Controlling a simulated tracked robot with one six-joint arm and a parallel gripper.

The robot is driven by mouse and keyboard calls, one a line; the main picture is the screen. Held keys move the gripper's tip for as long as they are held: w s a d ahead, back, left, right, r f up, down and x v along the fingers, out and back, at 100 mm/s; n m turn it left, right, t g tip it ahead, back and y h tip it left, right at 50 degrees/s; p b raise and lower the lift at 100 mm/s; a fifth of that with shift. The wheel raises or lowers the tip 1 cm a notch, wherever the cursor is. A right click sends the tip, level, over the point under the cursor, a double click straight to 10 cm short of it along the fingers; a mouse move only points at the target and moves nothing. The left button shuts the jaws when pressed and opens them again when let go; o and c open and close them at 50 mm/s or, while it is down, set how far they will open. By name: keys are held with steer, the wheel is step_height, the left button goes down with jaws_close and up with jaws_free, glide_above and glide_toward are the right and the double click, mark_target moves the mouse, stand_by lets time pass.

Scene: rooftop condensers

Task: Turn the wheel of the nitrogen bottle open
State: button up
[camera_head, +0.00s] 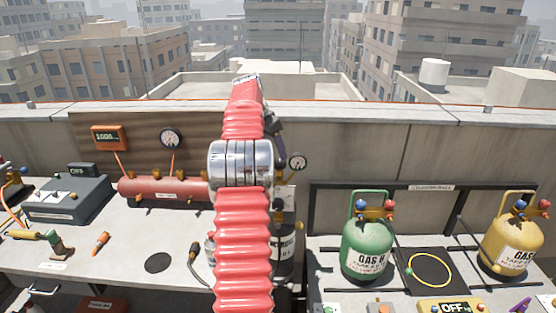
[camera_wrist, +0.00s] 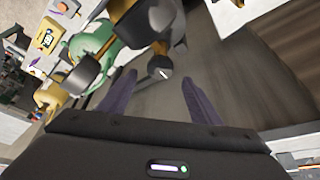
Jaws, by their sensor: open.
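The nitrogen bottle, seemingly the grey cylinder (camera_head: 284,268) with a partly covered label, stands behind my red-sleeved arm in the head view. Just beyond the fingertips is a dark rounded fitting (camera_wrist: 160,67) with a pale mark. I cannot tell whether it is the wheel or whether a finger touches it. In the head view my arm hides the bottle's top and most of the gripper.
A green gas bottle (camera_head: 367,246) and a yellow one (camera_head: 511,244) stand in a black rack at the right. A red horizontal tank (camera_head: 165,190) and a grey box (camera_head: 68,199) are on the left bench. A concrete parapet (camera_head: 400,140) runs behind.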

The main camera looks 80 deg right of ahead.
mark_target(279, 162)
steer(key=shift+x, duration=2.7)
steer(key=c, duration=1)
steer(key=shift+c, duration=0.2)
